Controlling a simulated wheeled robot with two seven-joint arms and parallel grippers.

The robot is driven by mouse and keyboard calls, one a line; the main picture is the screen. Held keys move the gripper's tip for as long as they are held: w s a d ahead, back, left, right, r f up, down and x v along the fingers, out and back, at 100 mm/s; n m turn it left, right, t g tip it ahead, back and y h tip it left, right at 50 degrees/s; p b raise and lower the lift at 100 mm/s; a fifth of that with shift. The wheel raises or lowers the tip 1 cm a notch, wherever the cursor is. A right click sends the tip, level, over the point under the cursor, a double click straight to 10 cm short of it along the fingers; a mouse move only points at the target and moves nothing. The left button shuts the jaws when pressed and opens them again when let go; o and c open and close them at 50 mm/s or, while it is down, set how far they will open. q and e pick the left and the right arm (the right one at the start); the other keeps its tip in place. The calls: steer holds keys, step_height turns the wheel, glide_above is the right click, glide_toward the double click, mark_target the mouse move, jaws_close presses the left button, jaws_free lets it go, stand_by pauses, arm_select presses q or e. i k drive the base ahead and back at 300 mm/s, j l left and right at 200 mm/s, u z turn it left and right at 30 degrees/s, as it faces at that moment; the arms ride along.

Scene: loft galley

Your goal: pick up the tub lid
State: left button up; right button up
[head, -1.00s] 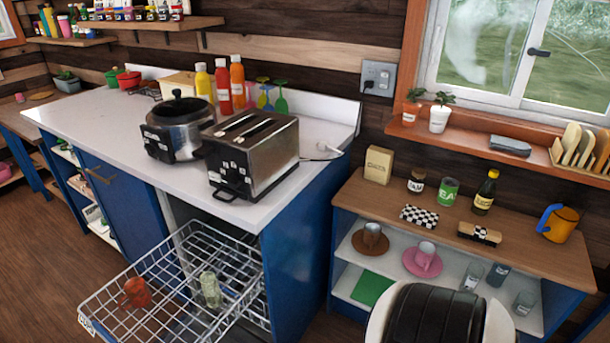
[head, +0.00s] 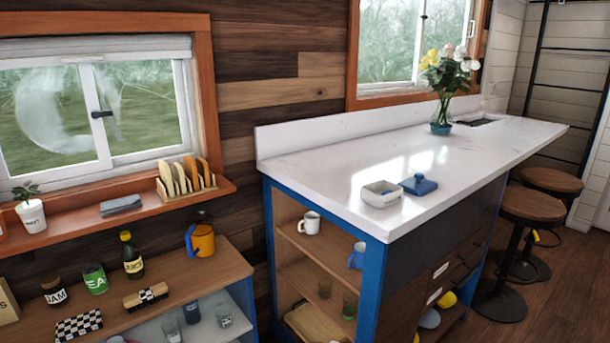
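A blue lid with a small knob (head: 419,184) lies on the white counter in the head view. Just left of it stands a small white open tub (head: 381,194), near the counter's front left corner. The lid is beside the tub, not on it. Neither of my grippers shows in the head view.
The white counter (head: 340,165) is mostly clear, with a flower vase (head: 441,115) towards its far end. Stools (head: 540,207) stand at its right. A low wooden shelf unit (head: 178,290) at left holds jars, a bottle and a yellow-orange pitcher (head: 201,240).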

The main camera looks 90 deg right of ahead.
mark_target(417, 185)
steer(key=z, duration=3.5)
